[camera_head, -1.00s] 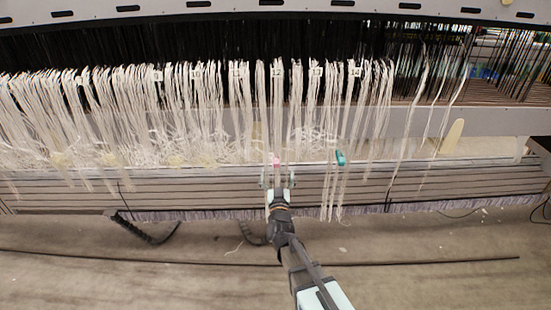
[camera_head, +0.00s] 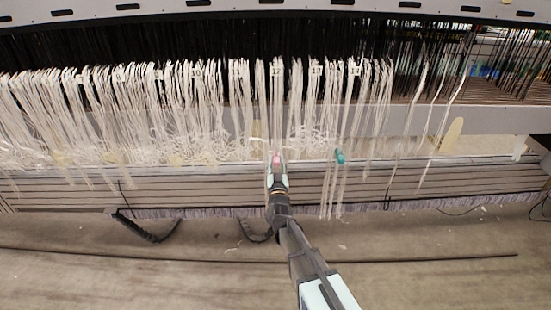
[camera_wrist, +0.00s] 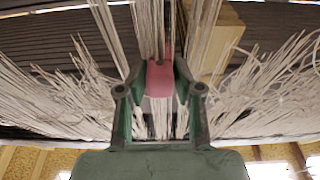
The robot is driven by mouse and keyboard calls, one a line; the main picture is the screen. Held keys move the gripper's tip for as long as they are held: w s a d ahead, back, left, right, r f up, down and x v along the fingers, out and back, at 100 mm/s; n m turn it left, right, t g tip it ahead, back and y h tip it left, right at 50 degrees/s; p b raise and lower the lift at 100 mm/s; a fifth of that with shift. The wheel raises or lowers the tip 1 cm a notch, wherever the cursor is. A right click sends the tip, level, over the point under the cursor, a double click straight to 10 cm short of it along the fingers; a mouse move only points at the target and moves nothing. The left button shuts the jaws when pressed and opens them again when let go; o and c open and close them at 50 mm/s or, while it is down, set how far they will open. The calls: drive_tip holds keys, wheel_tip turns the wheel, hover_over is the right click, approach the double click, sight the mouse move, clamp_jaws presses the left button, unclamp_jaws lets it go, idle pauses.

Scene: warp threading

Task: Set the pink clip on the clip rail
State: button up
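The pink clip (camera_head: 277,159) is at the center of the head view, in front of the hanging white threads. My gripper (camera_head: 277,167) has its two fingers on either side of it. In the wrist view the pink clip (camera_wrist: 160,78) sits between the fingertips, which look closed against its sides. A bundle of pale threads passes behind and by the clip. A teal clip (camera_head: 340,157) is to the right, on another thread bundle. A long pale edge, which looks like the clip rail (camera_head: 470,161), runs across at clip height; its part behind my gripper is hidden.
Dense white thread bundles (camera_head: 120,110) hang left of my gripper, with numbered tags above. Fewer threads hang at the right. A slatted beam (camera_head: 440,183) lies below. Black cable chains (camera_head: 147,230) and a cable lie on the floor. A wooden block (camera_wrist: 215,40) shows beyond the fingers.

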drive_tip(key=shift+c, duration=1.2)
drive_tip(key=shift+s, duration=0.1)
